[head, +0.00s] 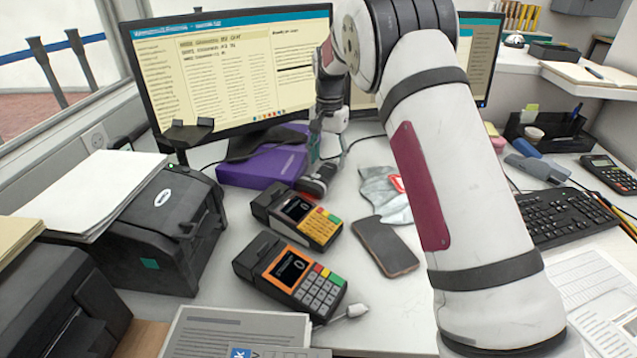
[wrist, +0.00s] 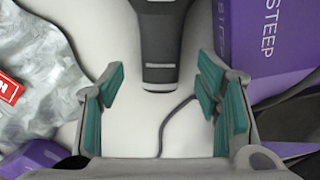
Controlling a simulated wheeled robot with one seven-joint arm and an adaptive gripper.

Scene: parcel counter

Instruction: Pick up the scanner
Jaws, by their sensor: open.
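The scanner (head: 318,182) is a dark grey handheld device lying on the counter between the purple box and the silvery packet. In the wrist view its dark handle (wrist: 161,45) with a pale band points down the picture, and a thin cable runs from its end; the rest is cut off at the top. My gripper (head: 329,150) is over the handle end, partly hiding the scanner in the head view. In the wrist view my gripper (wrist: 160,82) is open, its teal-padded fingers apart on either side of the handle end, with nothing between them held.
A purple box (head: 262,167) stands close left of the scanner. A silvery packet (head: 385,192) lies to its right. Two card terminals (head: 304,219) (head: 291,276) and a phone (head: 385,246) lie in front. A monitor (head: 235,75) stands behind; a black printer (head: 160,225) is at left.

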